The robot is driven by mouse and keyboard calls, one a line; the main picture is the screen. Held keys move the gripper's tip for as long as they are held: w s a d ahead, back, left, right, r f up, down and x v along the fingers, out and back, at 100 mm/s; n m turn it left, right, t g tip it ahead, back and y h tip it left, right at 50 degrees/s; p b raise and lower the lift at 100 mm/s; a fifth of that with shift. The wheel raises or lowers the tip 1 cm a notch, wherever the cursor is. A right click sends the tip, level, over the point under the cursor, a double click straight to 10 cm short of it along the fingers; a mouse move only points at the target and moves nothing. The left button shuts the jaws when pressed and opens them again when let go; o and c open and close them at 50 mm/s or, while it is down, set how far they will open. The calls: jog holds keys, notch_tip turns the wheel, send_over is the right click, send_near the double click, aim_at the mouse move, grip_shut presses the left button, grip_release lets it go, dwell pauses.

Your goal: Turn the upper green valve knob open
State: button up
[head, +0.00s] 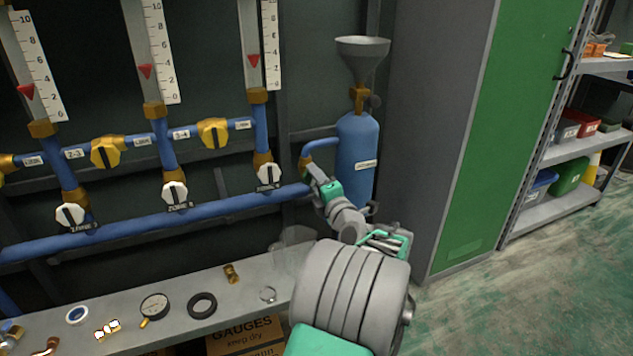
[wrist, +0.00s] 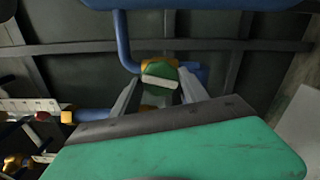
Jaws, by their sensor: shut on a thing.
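In the wrist view a green valve knob (wrist: 160,70) with a white bar across its face sits on a brass body beside blue pipe. My gripper (wrist: 160,88) is shut on this knob, with one grey finger on each side of it. In the head view my gripper (head: 313,172) reaches to the brass fitting left of the blue tank (head: 357,145). The knob is hidden behind the gripper there. I cannot tell from these views whether it is the upper one or how far it is turned.
A funnel (head: 362,50) stands above the tank. White-faced knobs (head: 175,194) and yellow knobs (head: 213,132) line the blue pipes at left. A bench (head: 165,335) below carries a gauge (head: 154,307) and a black ring (head: 202,305). A grey and green cabinet (head: 500,140) stands at right.

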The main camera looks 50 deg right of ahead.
jog(key=shift+n, duration=0.9)
jog(key=o, duration=1.5)
jog(key=shift+c, duration=0.2)
jog(key=shift+s, duration=0.1)
jog(key=v, duration=0.6)
jog(key=shift+s+a, duration=0.25)
jog(key=shift+s, duration=0.05)
